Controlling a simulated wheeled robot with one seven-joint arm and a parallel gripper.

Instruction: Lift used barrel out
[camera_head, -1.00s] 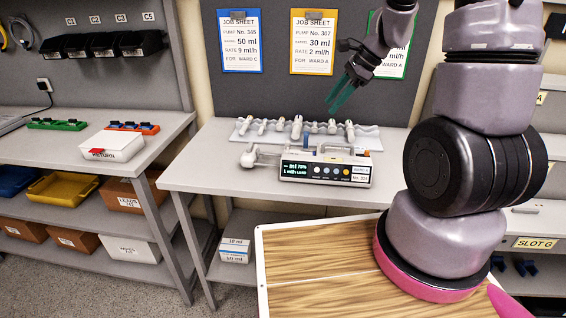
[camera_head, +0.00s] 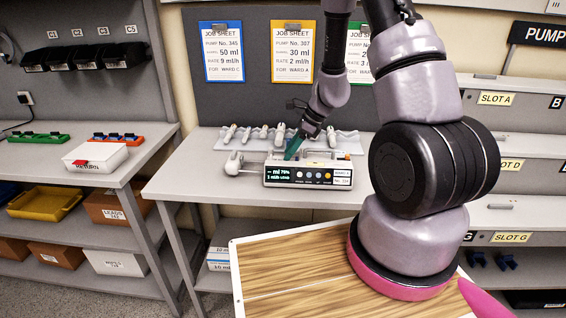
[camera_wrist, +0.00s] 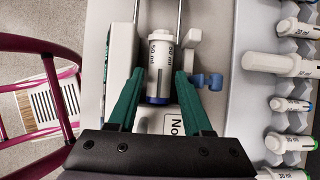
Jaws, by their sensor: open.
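The used barrel (camera_wrist: 160,55) is a white cylinder with "50 ml" markings and a dark blue band at its near end. It lies in the infusion pump, between two metal rods. The pump (camera_head: 308,178) stands on the bench with its display lit. My gripper (camera_head: 294,148) is at the top of the pump, its green fingers pointing down. In the wrist view the open gripper (camera_wrist: 160,78) has one finger on each side of the barrel, with narrow gaps showing. In the head view my gripper hides the barrel.
Behind the pump, a pale wavy rack (camera_head: 345,141) holds several syringes; it shows at the right of the wrist view. A blue clip (camera_wrist: 208,81) sits close to the right finger. A white RETURN box (camera_head: 95,158) stands on the left bench.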

